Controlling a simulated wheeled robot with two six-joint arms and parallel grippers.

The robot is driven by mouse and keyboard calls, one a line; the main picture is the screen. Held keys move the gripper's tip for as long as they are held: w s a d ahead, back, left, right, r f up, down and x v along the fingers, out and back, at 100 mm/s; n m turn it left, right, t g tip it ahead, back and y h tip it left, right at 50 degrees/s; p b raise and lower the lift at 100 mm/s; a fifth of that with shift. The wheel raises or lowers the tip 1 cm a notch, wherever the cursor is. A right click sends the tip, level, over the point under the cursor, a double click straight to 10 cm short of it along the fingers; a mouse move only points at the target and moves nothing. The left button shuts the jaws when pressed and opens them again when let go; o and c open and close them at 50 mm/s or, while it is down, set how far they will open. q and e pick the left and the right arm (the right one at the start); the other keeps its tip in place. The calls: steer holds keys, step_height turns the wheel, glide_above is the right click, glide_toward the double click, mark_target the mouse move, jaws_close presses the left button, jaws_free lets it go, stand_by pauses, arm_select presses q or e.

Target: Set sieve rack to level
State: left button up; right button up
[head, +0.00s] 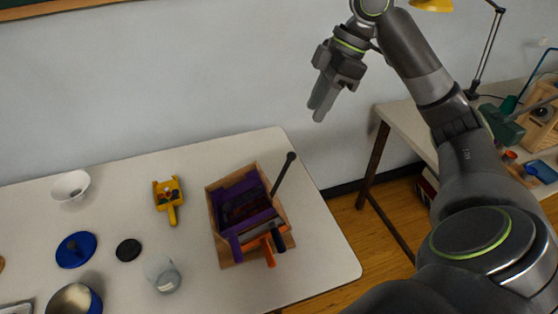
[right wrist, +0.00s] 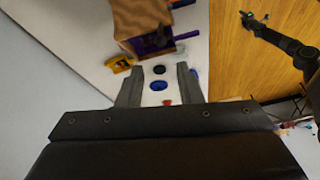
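What looks like the sieve rack (head: 213,215) is a wooden box with purple parts inside, at the right of the white table in the head view. A dark rod with a round knob (head: 291,156) rises tilted from its right side. Orange and purple bars stick out at its front. In the right wrist view the wooden box (right wrist: 140,18) shows at the top, partly cut off. My right gripper (head: 318,112) is above and to the right of the box, apart from it. In the right wrist view its fingers (right wrist: 161,82) stand apart with nothing between them. My left gripper is not in view.
The white table (head: 110,205) also holds a yellow scoop-like item (head: 172,214), a white bowl (head: 71,186), a blue lid (head: 76,250), a black disc (head: 128,250) and a glass jar (head: 162,275). A second table (head: 405,120) stands at right. A wall is behind.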

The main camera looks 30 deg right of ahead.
mark_target(290, 160)
steer(key=x, duration=1.7)
steer(key=shift+s, duration=0.15)
jaws_close()
